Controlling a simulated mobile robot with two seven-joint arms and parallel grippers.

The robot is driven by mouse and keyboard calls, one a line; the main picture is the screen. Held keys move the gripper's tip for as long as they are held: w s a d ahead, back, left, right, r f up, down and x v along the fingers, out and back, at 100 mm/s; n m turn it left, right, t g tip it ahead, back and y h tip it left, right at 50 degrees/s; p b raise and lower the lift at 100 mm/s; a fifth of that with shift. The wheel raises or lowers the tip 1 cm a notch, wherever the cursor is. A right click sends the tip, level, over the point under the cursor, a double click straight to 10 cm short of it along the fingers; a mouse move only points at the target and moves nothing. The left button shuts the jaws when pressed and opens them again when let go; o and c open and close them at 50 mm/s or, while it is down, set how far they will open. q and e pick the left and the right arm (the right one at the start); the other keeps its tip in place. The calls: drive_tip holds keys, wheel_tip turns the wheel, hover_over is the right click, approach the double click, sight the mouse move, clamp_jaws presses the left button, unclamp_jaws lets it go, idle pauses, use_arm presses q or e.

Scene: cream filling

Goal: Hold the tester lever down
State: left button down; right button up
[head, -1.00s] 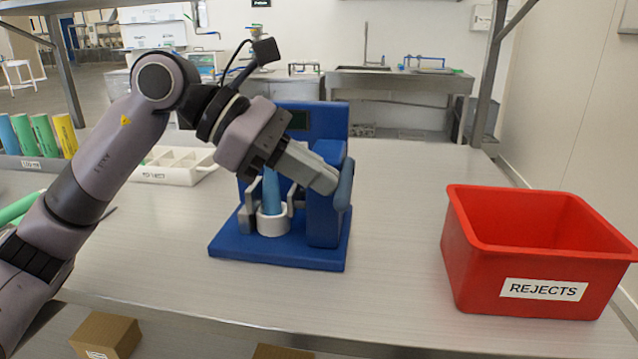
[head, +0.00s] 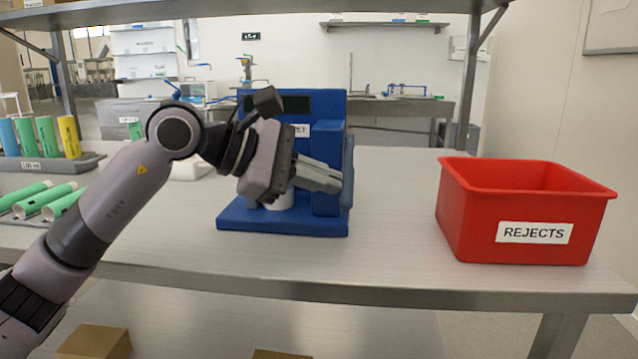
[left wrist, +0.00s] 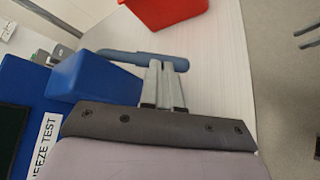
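The blue tester (head: 330,105) stands on the bench in the head view, with a dark display and a white label. Its grey-blue lever (head: 348,170) is on its right side and also shows in the left wrist view (left wrist: 125,57). My left gripper (head: 338,182) reaches across the tester's front with its tips at the lever. In the left wrist view its fingers (left wrist: 167,66) are close together, with their tips against the lever; the lever does not sit between them. A white ring holder (head: 281,201) is partly hidden behind my gripper. My right gripper is out of view.
A red REJECTS bin (head: 530,215) stands at the right of the bench. Green tubes (head: 45,198) lie at the left, and a rack (head: 85,163) holds upright coloured tubes. The bench between tester and bin is clear.

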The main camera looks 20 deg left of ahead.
use_arm(q)
drive_tip(key=shift+r, duration=0.15)
drive_tip(key=shift+r+p, duration=0.7)
drive_tip(key=shift+r, duration=0.1)
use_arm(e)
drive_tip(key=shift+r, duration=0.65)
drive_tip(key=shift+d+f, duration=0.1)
use_arm(q)
drive_tip(key=shift+s+a+r, duration=0.2)
drive_tip(key=shift+a+r, duration=0.25)
drive_tip(key=shift+a, duration=0.05)
drive_tip(key=p+v, duration=0.1)
drive_tip(key=v, duration=1.1)
drive_tip(key=shift+a+r, duration=0.3)
drive_tip(key=shift+a, duration=0.05)
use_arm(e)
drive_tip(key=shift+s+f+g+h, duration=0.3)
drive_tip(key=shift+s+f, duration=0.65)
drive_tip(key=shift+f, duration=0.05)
